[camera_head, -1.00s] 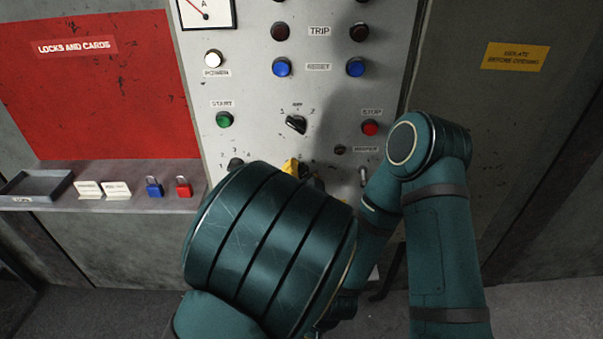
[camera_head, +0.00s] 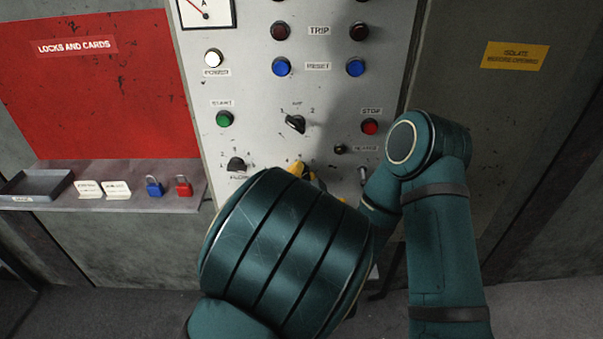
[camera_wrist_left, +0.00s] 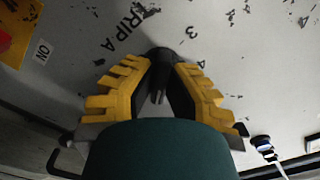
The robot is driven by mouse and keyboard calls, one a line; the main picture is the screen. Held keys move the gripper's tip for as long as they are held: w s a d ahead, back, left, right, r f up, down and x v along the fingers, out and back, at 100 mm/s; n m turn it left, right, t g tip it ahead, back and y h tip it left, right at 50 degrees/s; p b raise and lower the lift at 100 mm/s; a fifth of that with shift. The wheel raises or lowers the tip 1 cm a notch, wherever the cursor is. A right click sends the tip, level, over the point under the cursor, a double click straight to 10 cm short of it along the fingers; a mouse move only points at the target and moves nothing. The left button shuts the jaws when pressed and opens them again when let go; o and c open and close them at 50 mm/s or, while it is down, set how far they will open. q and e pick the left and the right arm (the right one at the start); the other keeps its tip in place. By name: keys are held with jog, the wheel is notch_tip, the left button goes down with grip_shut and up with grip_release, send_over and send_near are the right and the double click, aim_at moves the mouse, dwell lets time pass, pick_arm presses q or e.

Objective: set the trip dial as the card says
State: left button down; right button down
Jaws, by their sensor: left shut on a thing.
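The trip dial (camera_wrist_left: 160,53) is a dark knob on the pale panel, with "TRIP A" and numbers including 3 and 4 around it in the left wrist view. My left gripper (camera_wrist_left: 160,66) is shut on it, one yellow finger on each side. In the head view only a bit of yellow finger (camera_head: 297,168) shows past my left forearm, which hides the dial. Its pointer setting cannot be read. Two small white cards (camera_head: 88,189) (camera_head: 117,190) stand on the left shelf; their text is too small to read. My right gripper is not in view.
Above the dial are a black selector (camera_head: 295,123), a green start button (camera_head: 224,119) and a red stop button (camera_head: 370,127). A flow dial (camera_head: 236,164) is to the left. The shelf (camera_head: 150,203) also holds a grey tray (camera_head: 35,185), a blue padlock (camera_head: 154,187) and a red one (camera_head: 184,186).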

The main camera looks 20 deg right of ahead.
pick_arm(q)
jog(key=m, duration=0.5)
jog(key=shift+d, duration=0.15)
jog(key=shift+f+m, duration=0.1)
jog(key=shift+m, duration=2.3)
jog(key=c, duration=1)
grip_release()
jog(key=shift+v, duration=3.75)
